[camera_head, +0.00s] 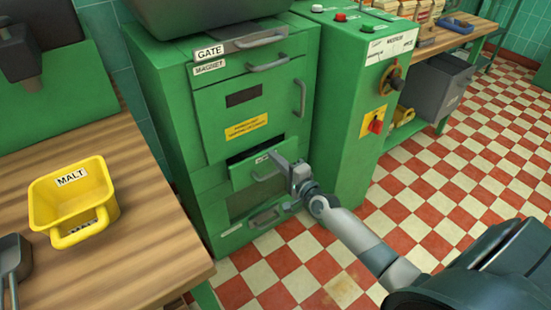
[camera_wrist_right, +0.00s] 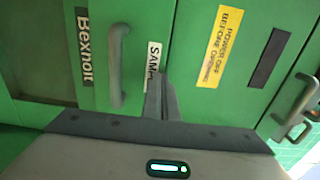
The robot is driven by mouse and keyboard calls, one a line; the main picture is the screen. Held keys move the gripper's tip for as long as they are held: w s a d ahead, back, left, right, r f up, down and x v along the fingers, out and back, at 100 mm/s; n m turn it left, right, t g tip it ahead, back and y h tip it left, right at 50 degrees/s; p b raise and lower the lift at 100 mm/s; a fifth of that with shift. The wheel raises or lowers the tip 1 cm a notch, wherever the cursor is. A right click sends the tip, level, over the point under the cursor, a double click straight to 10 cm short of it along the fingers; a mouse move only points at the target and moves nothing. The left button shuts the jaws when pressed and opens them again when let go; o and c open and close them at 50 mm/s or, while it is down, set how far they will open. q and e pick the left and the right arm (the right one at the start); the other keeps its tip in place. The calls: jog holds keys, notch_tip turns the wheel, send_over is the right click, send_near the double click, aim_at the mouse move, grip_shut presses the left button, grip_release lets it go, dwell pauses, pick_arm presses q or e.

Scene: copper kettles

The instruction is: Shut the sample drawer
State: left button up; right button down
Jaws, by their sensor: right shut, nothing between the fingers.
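The sample drawer (camera_head: 243,177) is low in the green cabinet, with a grey handle and a small white label. A dark gap shows along the top of its front, so it appears to stand partly out. My right gripper (camera_head: 279,161) is shut and empty, at the right part of the drawer front. In the right wrist view the closed fingers (camera_wrist_right: 162,97) point at the front beside the label (camera_wrist_right: 153,62), which is partly cut off by them. The drawer handle (camera_wrist_right: 118,66) is left of them. I cannot tell whether the fingertips touch the front. My left gripper is not in view.
The cabinet's upper panel (camera_head: 215,115) has a yellow warning label and a handle (camera_head: 300,98). A green control box (camera_head: 345,110) stands close on the right. A wooden table (camera_head: 135,215) with a yellow malt scoop (camera_head: 45,195) is at left. The checkered floor at right is clear.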

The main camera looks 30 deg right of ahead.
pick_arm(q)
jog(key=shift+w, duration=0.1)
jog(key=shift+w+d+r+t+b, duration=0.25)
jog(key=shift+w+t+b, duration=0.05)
pick_arm(e)
jog(key=shift+w+a, duration=0.1)
jog(key=shift+w, duration=1.15)
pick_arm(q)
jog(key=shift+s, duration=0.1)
